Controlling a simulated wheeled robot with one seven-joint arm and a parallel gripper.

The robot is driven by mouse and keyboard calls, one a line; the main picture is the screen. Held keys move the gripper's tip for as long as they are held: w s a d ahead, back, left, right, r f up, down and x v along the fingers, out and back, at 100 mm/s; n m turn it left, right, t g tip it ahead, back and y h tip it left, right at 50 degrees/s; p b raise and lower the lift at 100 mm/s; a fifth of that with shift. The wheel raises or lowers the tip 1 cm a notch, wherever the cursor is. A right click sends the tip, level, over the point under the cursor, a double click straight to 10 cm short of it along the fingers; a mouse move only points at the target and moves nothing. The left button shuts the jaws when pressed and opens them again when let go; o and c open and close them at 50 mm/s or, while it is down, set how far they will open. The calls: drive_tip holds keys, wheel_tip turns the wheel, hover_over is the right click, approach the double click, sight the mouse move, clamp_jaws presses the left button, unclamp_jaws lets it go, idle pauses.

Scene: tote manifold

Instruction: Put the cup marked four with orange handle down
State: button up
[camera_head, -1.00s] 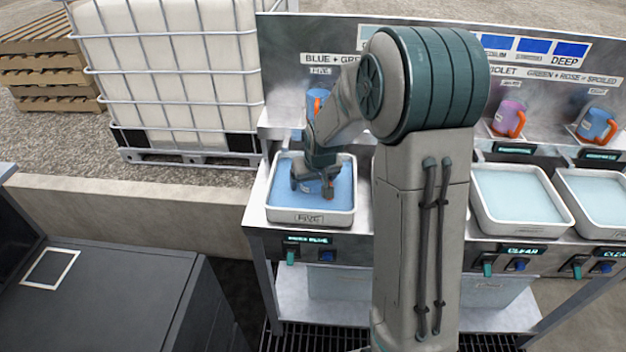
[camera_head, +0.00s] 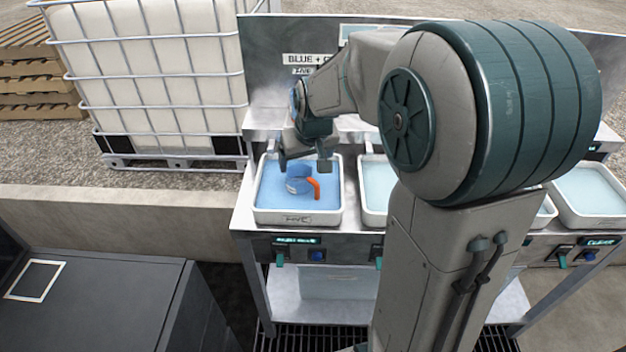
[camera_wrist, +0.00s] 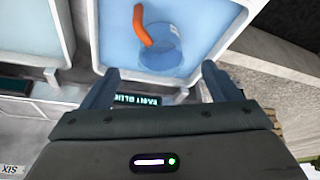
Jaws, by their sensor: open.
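A blue cup (camera_head: 299,180) with an orange handle (camera_head: 314,188) sits in the blue liquid of the left tray (camera_head: 297,217). Its marking cannot be read. In the wrist view the cup (camera_wrist: 160,55) and its orange handle (camera_wrist: 140,24) show inside the tray, beyond the fingertips. My gripper (camera_head: 304,165) is above the cup, apart from it. In the wrist view my gripper (camera_wrist: 160,85) has its two fingers spread wide with nothing between them.
More trays of pale liquid stand to the right, one beside the left tray (camera_head: 376,190). A steel back panel (camera_head: 270,60) rises behind. Switches (camera_head: 280,257) line the front edge. A caged white tank (camera_head: 155,70) stands at the left.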

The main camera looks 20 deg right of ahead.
drive_tip(key=s+r+m+g, duration=0.1)
drive_tip(key=s, duration=2.1)
drive_tip(key=shift+a+r+g, duration=0.15)
drive_tip(key=shift+g, duration=0.15)
